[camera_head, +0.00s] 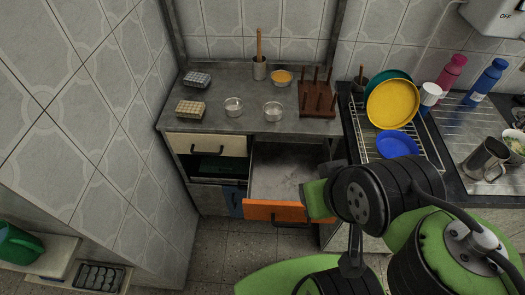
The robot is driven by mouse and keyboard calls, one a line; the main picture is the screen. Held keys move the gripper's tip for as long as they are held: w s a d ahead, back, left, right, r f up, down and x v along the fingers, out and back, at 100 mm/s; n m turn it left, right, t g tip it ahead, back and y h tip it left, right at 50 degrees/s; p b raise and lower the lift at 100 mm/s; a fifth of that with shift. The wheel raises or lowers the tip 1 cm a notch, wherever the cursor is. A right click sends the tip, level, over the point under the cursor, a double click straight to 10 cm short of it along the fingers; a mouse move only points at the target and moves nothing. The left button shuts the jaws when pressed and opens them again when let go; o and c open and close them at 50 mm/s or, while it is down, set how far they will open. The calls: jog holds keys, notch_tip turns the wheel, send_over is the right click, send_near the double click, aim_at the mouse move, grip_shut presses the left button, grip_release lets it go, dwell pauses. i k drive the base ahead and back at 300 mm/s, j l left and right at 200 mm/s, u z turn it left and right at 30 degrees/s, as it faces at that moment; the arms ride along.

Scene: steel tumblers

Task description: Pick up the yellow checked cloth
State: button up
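The yellow checked cloth (190,108) looks like a small folded block in a pale yellow and brown check. It lies on the left front of the grey metal counter (217,123), near its edge. A grey and white checked cloth (197,78) lies behind it, near the back left corner. My green and black arm fills the lower right, well to the right of the cloth and in front of the counter. I cannot make out my gripper's fingers. Nothing covers the yellow cloth.
Two steel tumblers (233,107) (273,111) stand right of the cloth. Behind are a cup with a wooden handle (259,68) and an orange bowl (281,77). A wooden peg rack (318,98) stands right. An orange-fronted drawer (262,211) is open below the counter. A wall closes the left.

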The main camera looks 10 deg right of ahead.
aim_at(185, 109)
jog(key=i+j+u, duration=0.15)
jog(key=u, duration=0.3)
jog(key=i+j+u, duration=0.25)
jog(key=u, duration=0.15)
jog(key=i+j+u, duration=0.2)
jog(key=u, duration=0.25)
jog(key=i+j+u, duration=0.1)
jog(key=i+u, duration=0.15)
jog(key=u, duration=0.15)
